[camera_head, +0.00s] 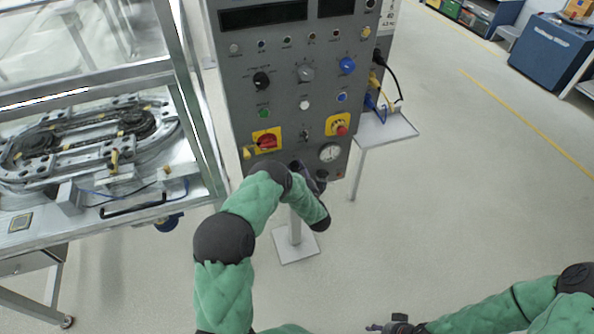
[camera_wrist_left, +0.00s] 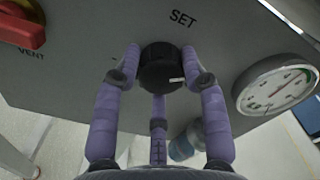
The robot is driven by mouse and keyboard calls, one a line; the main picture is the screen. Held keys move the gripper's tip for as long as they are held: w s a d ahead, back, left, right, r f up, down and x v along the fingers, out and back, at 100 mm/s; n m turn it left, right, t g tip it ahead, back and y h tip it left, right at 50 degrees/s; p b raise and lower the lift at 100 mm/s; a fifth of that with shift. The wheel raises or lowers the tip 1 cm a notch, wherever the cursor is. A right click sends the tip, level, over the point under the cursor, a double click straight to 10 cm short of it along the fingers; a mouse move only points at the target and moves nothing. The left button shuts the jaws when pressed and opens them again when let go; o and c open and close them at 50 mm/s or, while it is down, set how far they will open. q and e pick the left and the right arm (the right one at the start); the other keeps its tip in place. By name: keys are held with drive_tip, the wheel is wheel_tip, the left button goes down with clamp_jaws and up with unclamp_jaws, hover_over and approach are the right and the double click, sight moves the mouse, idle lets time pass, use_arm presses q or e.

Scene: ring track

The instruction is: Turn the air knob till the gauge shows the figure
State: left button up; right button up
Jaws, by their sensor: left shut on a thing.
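The air knob (camera_wrist_left: 160,68) is a dark round knob with a small white mark, under the word SET on the grey panel. My left gripper (camera_wrist_left: 167,60) is shut on it, with purple fingers on either side and one below, in the left wrist view. In the head view this gripper (camera_head: 308,176) is at the panel's lower edge, and my arm hides most of the knob. The round white gauge (camera_head: 330,152) is just right of it; it also shows in the left wrist view (camera_wrist_left: 277,87), its figures too small to read. My right gripper (camera_head: 390,326) is at the bottom edge.
The grey panel (camera_head: 228,75) carries several knobs, lamps and a red switch (camera_head: 267,142) on yellow. A framed bench with a ring track (camera_head: 70,140) stands left. A small shelf (camera_head: 398,129) with cables is right of the panel.

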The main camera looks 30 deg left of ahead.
use_arm(q)
drive_tip(key=shift+s+a, duration=0.15)
drive_tip(key=shift+a, duration=0.05)
drive_tip(key=o, duration=1.1)
drive_tip(key=shift+s, duration=0.1)
drive_tip(key=shift+d, duration=0.1)
drive_tip(key=v, duration=1.2)
drive_tip(key=shift+o, duration=0.2)
